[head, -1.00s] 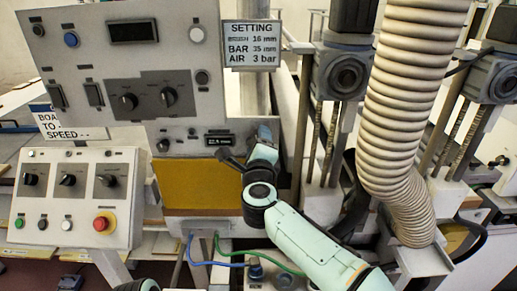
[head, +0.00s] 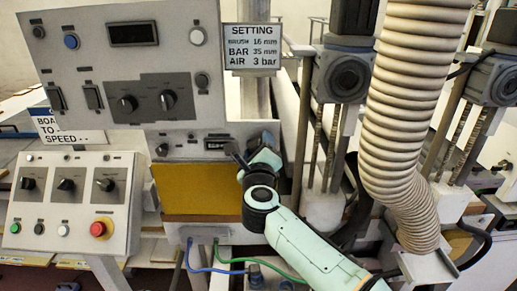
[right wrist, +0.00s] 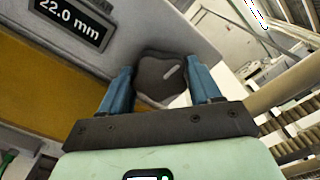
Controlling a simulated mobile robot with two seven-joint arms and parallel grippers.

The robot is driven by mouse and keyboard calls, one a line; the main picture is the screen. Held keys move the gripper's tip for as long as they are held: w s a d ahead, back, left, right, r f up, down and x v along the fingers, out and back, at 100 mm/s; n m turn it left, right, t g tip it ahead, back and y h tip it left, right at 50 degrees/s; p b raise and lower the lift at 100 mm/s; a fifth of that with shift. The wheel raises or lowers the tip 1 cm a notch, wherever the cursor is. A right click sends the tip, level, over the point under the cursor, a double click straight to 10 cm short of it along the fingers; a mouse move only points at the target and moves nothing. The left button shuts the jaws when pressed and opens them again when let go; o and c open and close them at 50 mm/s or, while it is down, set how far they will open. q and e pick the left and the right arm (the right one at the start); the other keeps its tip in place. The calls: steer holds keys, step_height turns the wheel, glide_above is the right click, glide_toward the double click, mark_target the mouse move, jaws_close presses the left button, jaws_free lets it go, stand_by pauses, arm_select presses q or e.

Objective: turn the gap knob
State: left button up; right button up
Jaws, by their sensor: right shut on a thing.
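The gap knob (right wrist: 158,82) is a dark grey rounded knob with a short white pointer mark, on the grey panel face in the right wrist view. My right gripper (right wrist: 162,72) has its two blue fingers on either side of the knob and is shut on it. In the head view my right gripper (head: 238,150) is at the lower right of the machine panel and hides the knob. Beside the knob a small display (right wrist: 72,20) reads 22.0 mm. The display also shows in the head view (head: 218,143), too small to read. My left gripper is not in view.
A setting card (head: 252,46) reads brush 16 mm, bar 35 mm, air 3 bar. A ribbed hose (head: 410,100) and motor posts stand to the right of my right arm. A control box (head: 70,200) with a red button (head: 101,228) stands at left.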

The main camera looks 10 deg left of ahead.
steer(key=shift+d, duration=0.1)
steer(key=o, duration=1)
steer(key=shift+w, duration=0.1)
steer(key=b+v, duration=0.3)
steer(key=v, duration=1)
steer(key=shift+s+b, duration=0.25)
steer(key=shift+b, duration=0.1)
